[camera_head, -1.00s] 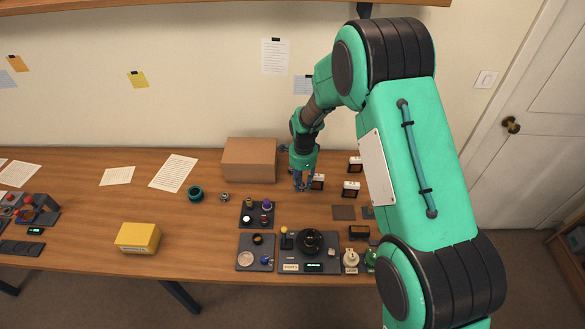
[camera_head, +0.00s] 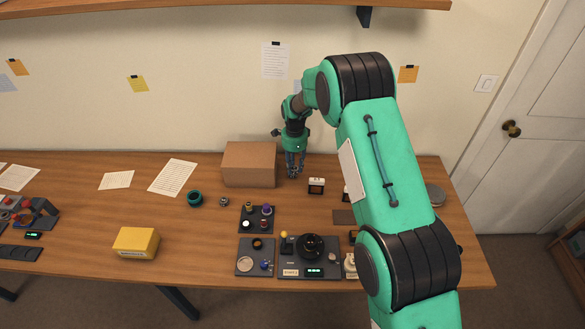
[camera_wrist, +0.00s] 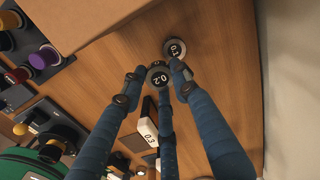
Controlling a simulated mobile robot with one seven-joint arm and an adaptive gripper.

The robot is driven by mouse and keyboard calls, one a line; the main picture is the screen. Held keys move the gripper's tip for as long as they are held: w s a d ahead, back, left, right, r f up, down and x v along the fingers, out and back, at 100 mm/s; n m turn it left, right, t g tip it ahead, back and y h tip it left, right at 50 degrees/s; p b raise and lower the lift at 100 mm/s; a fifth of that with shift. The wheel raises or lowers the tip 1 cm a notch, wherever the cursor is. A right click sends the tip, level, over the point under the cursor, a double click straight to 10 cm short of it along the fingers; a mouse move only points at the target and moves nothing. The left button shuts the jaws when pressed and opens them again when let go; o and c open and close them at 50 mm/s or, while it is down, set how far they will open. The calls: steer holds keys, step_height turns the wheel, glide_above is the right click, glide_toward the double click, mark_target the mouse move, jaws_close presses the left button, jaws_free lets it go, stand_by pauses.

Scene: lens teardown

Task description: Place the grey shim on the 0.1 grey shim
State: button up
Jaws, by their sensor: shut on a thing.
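My gripper (camera_wrist: 158,78) has blue fingers shut on a small round grey shim (camera_wrist: 158,76) marked 0.2. Another small round grey shim (camera_wrist: 175,49), marked 0.1, lies on the table just beyond it in the wrist view. The two look apart, with the held one nearer the camera; the height between them is hard to judge. In the head view my gripper (camera_head: 295,168) points down beside the right side of the cardboard box. The shims cannot be made out there.
The cardboard box (camera_head: 249,164) stands close left of my gripper. A white-faced block (camera_head: 316,185), marked 0.3 in the wrist view (camera_wrist: 147,131), stands to the right. A tray of knobs (camera_head: 256,217) and the lens station (camera_head: 311,247) are nearer the front. Bare table lies right of the 0.1 shim.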

mark_target(293, 167)
steer(key=shift+w+a+f, duration=0.1)
steer(key=shift+w+a, duration=0.15)
steer(key=shift+w, duration=0.55)
steer(key=shift+w+a+f, duration=0.1)
steer(key=shift+w+a, duration=0.1)
steer(key=shift+w, duration=0.6)
steer(key=shift+f+b, duration=0.4)
steer(key=shift+f, duration=1.3)
steer(key=shift+f, duration=0.15)
steer(key=o, duration=1.2)
steer(key=shift+c, duration=0.2)
step_height(293, 167, up, 12)
steer(key=p, duration=0.1)
steer(key=shift+r, duration=0.2)
